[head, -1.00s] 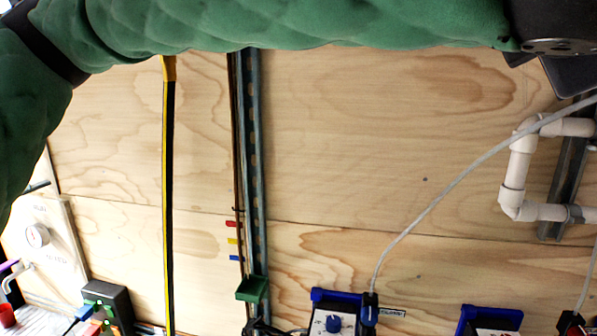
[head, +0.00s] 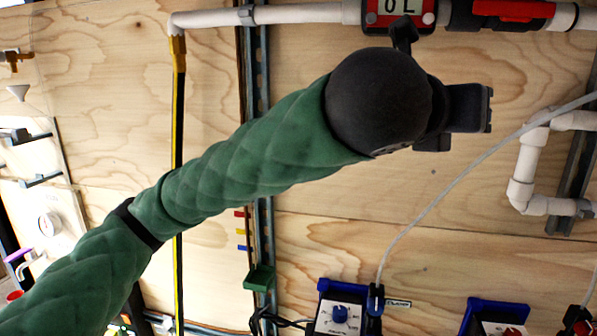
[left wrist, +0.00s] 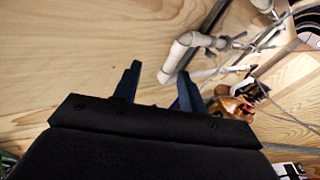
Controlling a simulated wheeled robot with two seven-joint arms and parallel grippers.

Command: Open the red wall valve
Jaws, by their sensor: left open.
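The red wall valve (head: 513,9) is at the top right of the head view, with its red handle lying along the white pipe. The top edge of the picture cuts it. My left gripper (head: 470,108) is below and slightly left of the valve, apart from it, pointing right. In the left wrist view the two dark fingers of my left gripper (left wrist: 157,82) stand apart with nothing between them. The valve is not recognisable in that view. My right gripper is in neither view.
A red meter (head: 398,12) reading "0 L" sits on the pipe left of the valve. A white pipe loop (head: 527,170) and a thin pale hose (head: 440,190) are at right. Blue-edged boxes (head: 340,312) stand below. Bare plywood lies between.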

